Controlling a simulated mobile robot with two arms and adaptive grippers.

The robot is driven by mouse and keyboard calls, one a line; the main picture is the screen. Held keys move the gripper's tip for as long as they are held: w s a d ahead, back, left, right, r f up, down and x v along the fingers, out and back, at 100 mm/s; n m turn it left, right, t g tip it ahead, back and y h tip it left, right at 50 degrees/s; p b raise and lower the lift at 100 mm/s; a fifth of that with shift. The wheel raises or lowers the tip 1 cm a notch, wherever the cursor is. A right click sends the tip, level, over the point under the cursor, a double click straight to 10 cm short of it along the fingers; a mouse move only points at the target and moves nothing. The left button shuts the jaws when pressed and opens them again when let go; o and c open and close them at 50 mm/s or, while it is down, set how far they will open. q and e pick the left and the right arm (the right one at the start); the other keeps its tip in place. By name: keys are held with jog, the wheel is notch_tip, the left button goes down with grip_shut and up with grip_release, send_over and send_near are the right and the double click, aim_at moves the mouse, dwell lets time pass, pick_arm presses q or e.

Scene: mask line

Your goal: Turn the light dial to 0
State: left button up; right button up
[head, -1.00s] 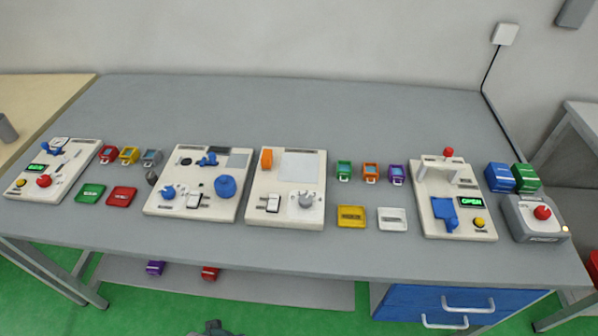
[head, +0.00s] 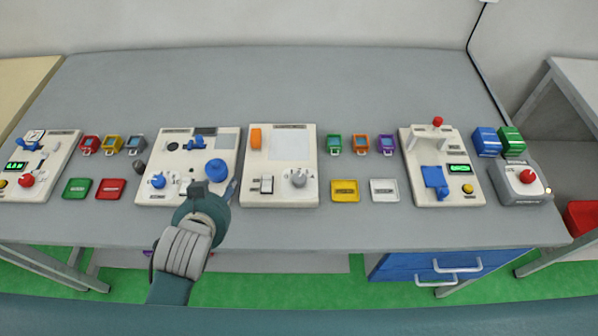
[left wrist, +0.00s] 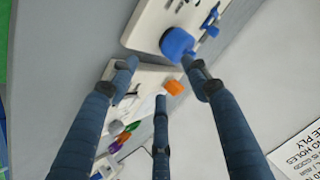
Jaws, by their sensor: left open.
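A grey round dial (head: 298,178) with a pale scale plate sits at the lower right of the middle white panel (head: 250,200). I cannot read its scale, and no label shows that it is the light dial. The panel also carries an orange block (head: 256,137) and a small rocker switch (head: 267,185). My left gripper (head: 210,187) is open and empty over the front right part of the neighbouring panel (head: 150,197), left of the dial. In the left wrist view its three fingers (left wrist: 162,75) are spread, with a blue knob (left wrist: 177,42) beyond them. My right gripper is out of view.
The neighbouring panel's big blue knob (head: 216,168) stands close to my left gripper. Yellow (head: 345,190) and white (head: 384,190) trays lie right of the middle panel. The back of the grey table (head: 290,85) is clear.

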pick_arm(q)
jog(key=w+d+r+m+t+h, duration=0.1)
jog(key=w+d+r+m+t, duration=0.35)
jog(key=w+r, duration=0.6)
jog(key=w+d+r+m+t+h, duration=0.2)
jog(key=d+r+m+t+h, duration=0.15)
jog(key=d+r, duration=0.35)
jog(key=w+d+r+m+t+h, duration=0.1)
jog(key=d+r+m+t+h, duration=0.2)
jog(key=r, duration=0.6)
jog(key=s+d+r+m+g+h, duration=0.25)
jog(key=d+m+g+h, duration=0.25)
jog(key=d+m, duration=0.25)
jog(key=s+d+r+m+g+h, duration=0.2)
jog(key=s+d+m+g+h, duration=0.25)
jog(key=d+m, duration=0.35)
jog(key=s+d+r+m+g+h, duration=0.25)
jog(key=d+m+g+h, duration=0.25)
jog(key=d+m, duration=0.3)
jog(key=s+d+f+m+g+y, duration=0.1)
jog(key=s+d+f+m+g, duration=0.3)
jog(key=m, duration=0.4)
jog(key=m+g+y, duration=0.3)
jog(key=m+y, duration=0.7)
jog(key=y, duration=1)
send_near(299, 178)
notch_tip(299, 178, down, 8)
jog(key=p, duration=0.4)
jog(key=shift+s+d, duration=0.15)
jog(key=shift+f, duration=0.35)
